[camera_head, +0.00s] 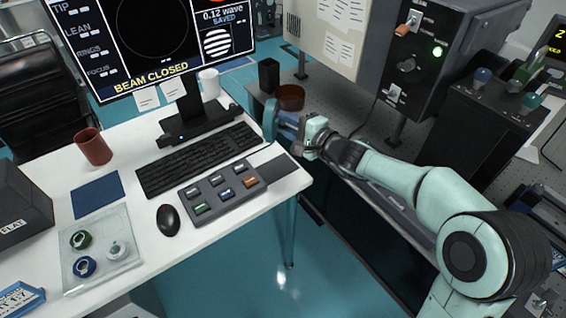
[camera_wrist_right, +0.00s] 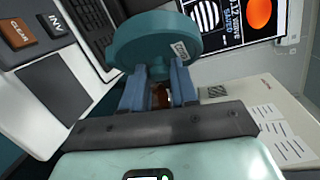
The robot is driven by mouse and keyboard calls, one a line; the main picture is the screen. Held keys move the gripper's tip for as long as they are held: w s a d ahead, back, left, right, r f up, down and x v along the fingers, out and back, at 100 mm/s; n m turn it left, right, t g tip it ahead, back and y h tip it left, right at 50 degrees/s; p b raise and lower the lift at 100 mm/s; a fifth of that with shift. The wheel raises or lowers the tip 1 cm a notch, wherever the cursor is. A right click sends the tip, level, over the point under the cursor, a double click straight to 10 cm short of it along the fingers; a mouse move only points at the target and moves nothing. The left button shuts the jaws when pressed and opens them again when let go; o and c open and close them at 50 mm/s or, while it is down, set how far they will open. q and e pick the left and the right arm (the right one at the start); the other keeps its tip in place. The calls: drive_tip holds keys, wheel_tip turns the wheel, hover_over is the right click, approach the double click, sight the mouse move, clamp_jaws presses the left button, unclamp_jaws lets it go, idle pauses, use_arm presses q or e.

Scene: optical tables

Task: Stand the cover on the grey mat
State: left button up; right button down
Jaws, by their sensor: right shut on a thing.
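The cover is a round teal disc (camera_head: 270,118) with a small pale label, which shows large in the right wrist view (camera_wrist_right: 155,42). My right gripper (camera_head: 286,124) is shut on it, with both blue fingers (camera_wrist_right: 160,85) at the stub under the disc. The cover is held on edge in the head view, just beyond the desk's right end. The grey mat (camera_head: 278,172) lies bare at the desk's right corner, nearer than the cover and beside the button panel. It also shows at the left of the wrist view (camera_wrist_right: 52,88). My left gripper is not in view.
A button panel (camera_head: 223,194), keyboard (camera_head: 198,158) and monitor (camera_head: 180,45) stand left of the mat. A brown round dish (camera_head: 290,97) and a black holder (camera_head: 269,75) stand behind the cover. A dark control box (camera_head: 408,65) stands at right.

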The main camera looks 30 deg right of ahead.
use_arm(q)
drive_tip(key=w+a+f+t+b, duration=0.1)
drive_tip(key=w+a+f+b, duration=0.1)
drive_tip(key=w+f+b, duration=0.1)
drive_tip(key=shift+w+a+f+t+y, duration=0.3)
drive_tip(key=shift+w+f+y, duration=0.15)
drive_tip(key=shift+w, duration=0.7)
use_arm(e)
wheel_tip(320, 180, down, 13)
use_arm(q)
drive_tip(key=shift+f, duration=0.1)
use_arm(e)
drive_tip(key=shift+f, duration=0.1)
drive_tip(key=c, duration=0.9)
unclamp_jaws()
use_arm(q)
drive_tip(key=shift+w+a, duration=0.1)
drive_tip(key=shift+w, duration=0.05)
use_arm(e)
drive_tip(key=shift+o, duration=0.2)
